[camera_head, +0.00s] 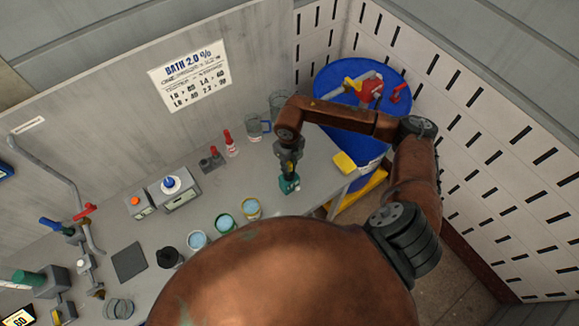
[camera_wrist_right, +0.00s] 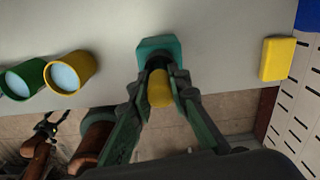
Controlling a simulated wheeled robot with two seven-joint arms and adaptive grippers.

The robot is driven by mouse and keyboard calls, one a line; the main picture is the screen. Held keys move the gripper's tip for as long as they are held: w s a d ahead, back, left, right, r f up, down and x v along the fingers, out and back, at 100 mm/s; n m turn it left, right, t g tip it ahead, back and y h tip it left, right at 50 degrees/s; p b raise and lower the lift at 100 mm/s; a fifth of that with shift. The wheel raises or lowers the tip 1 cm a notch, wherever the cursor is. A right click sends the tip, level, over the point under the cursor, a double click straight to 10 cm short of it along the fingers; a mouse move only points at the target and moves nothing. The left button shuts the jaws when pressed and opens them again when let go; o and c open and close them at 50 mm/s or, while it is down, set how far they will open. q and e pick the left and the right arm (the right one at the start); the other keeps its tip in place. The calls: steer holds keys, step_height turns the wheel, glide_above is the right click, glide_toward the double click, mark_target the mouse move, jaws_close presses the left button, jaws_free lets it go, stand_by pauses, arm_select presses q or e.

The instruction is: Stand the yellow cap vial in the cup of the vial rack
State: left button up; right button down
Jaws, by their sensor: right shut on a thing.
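The yellow cap vial (camera_wrist_right: 159,90) is between the fingers of my right gripper (camera_wrist_right: 158,84), which is shut on it. The vial rack (camera_wrist_right: 150,47) is a teal block on the table, and it also shows in the head view (camera_head: 289,185). The vial's lower end lies over or in the dark cup of the rack. I cannot tell if it is seated, as the fingers and cap hide that end. In the head view my right gripper (camera_head: 290,162) points down right above the rack. A small dark shape at the lower left of the wrist view looks like my left gripper (camera_wrist_right: 47,126).
Green (camera_head: 225,223) and yellow-rimmed (camera_head: 251,208) cups stand left of the rack. A red-topped bottle (camera_head: 231,143) and glass beaker (camera_head: 256,128) stand behind. A yellow block (camera_head: 344,162) lies at the table's right edge, near a blue drum (camera_head: 335,93).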

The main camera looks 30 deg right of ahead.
steer(key=shift+r+p, duration=1.15)
steer(key=shift+r, duration=1.7)
